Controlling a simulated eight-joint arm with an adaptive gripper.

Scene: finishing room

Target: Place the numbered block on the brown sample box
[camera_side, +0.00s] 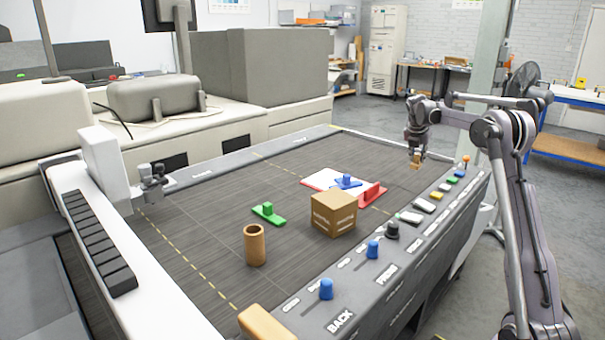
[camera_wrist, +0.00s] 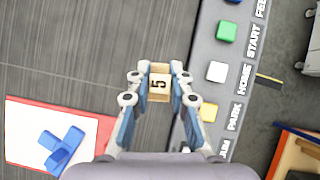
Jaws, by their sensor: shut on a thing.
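The numbered block (camera_wrist: 159,84) is a small pale wooden cube showing a 5. My gripper (camera_wrist: 159,88) is shut on it, one finger on each side, in the wrist view. In the side view my gripper (camera_side: 416,152) holds the block (camera_side: 416,162) in the air above the machine's right edge, near the button panel. The brown sample box (camera_side: 334,214) stands on the dark bed to the left of my gripper and nearer the camera. Its top looks bare. It does not show in the wrist view.
A red-and-white board (camera_side: 318,180) lies behind the box, with a blue piece (camera_side: 348,182) on it and a red piece (camera_side: 372,193) at its edge. A green piece (camera_side: 268,214) and an upright brown cylinder (camera_side: 254,245) stand left of the box. Buttons and knobs (camera_side: 373,250) line the front panel.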

